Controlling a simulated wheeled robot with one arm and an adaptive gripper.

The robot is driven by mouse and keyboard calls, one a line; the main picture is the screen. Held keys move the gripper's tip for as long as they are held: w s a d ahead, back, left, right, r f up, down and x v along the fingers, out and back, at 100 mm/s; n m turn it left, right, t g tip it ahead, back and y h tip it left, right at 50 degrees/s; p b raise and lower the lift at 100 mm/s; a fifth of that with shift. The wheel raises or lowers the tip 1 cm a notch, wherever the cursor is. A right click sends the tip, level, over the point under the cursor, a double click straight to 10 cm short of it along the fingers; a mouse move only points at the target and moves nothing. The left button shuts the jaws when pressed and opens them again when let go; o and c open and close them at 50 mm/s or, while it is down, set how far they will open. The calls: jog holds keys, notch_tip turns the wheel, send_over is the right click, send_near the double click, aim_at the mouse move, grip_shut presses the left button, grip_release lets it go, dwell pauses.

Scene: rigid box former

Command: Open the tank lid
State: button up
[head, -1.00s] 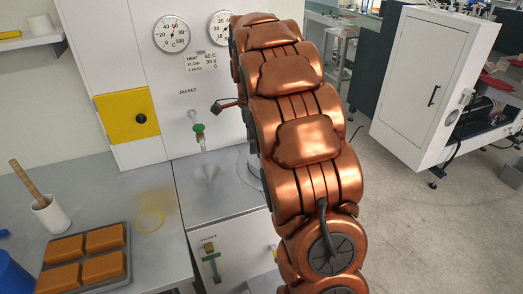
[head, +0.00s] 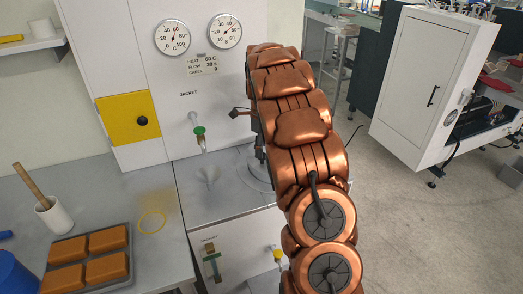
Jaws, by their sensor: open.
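A round grey metal fitting (head: 258,170), which looks like the edge of the tank and its lid, shows on the steel top at the left side of my copper arm. Most of it is hidden behind the arm, so I cannot tell how the lid sits. My gripper is hidden behind my own arm links. Only a small dark part with a reddish end sticks out left of the arm, above the steel top. I cannot see any contact with the lid.
Two dials (head: 173,38) are on the white panel. A tray of orange blocks (head: 128,272) and a white mortar (head: 57,218) are on the left bench. A white cabinet (head: 425,85) stands right; floor between is clear.

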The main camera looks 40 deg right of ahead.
jog(key=shift+f, duration=1.35)
grip_shut()
